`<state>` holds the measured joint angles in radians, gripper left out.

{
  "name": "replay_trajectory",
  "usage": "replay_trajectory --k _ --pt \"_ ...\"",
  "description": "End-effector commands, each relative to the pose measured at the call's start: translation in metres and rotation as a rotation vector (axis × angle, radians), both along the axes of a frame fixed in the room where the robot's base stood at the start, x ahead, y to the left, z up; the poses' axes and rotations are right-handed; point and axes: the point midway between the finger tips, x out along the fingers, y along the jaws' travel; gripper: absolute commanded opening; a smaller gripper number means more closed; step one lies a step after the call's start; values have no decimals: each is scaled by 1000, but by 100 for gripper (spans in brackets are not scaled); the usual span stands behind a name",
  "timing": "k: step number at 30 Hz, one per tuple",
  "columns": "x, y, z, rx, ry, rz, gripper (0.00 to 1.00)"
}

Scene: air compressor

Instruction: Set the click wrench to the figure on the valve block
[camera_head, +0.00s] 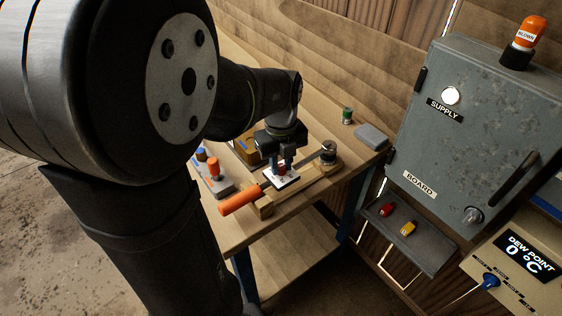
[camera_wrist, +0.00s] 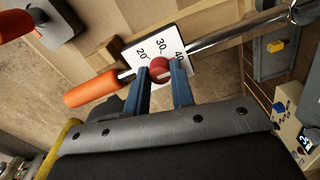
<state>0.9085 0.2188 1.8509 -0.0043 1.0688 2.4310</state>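The click wrench lies across a wooden rest on the bench. Its orange handle (camera_head: 240,200) points to the front left and its steel shaft shows in the wrist view (camera_wrist: 225,36). A white scale plate (camera_wrist: 148,46) on it reads 20, 30 and 40. A red knob (camera_wrist: 160,70) with a pale mark sits at the plate's near edge; which figure the mark faces is hard to tell. My gripper (camera_wrist: 162,72) has its two blue fingers close against both sides of this knob and appears shut on it. No figure on a valve block is readable.
A grey block with orange and blue caps (camera_head: 214,178) stands left of the wrench. A green-topped can (camera_head: 347,115) and a grey box (camera_head: 371,136) are at the bench's back right. A grey cabinet (camera_head: 470,140) and a shelf with red and yellow pieces (camera_head: 425,246) stand right.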

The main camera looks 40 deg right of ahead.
Motion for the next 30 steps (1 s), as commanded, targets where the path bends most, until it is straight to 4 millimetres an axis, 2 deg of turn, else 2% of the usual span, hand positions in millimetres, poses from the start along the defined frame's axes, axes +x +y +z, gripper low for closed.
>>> replay_trajectory --k 8,14,30 --pt "0 0 0 0 0 38 0" --pt "0 0 1 0 0 145 0" --pt "0 0 1 -1 2 638 0"
